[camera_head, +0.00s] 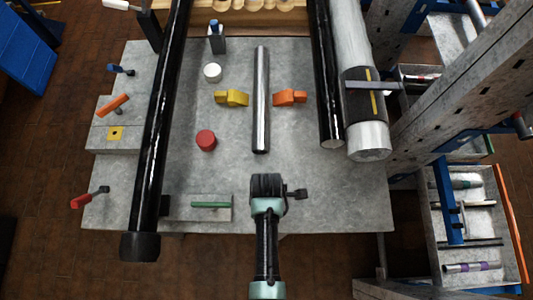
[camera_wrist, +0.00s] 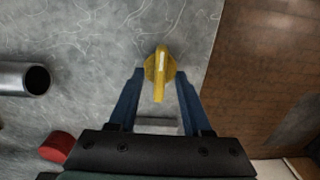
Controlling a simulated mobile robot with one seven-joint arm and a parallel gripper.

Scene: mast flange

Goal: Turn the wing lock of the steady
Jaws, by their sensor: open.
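A yellow wing lock (camera_wrist: 158,68), a round base with a raised narrow wing, shows in the wrist view. Its wing runs nearly straight up and down the picture. My gripper (camera_wrist: 160,74) is open, with its two blue fingertips on either side of the lock. I see no clear contact, and how far the fingertips stand from it in depth cannot be told. In the head view my gripper (camera_head: 268,187) is over the front of the grey table, and my wrist hides the fingers and this lock.
A steel tube (camera_head: 261,100) lies on the table (camera_head: 330,190) beyond my gripper, between yellow (camera_head: 231,98) and orange (camera_head: 290,97) winged pieces. A red cylinder (camera_head: 206,140) stands left. Long black tubes (camera_head: 160,130) flank the area. A green-handled grey block (camera_head: 211,206) sits near the front edge.

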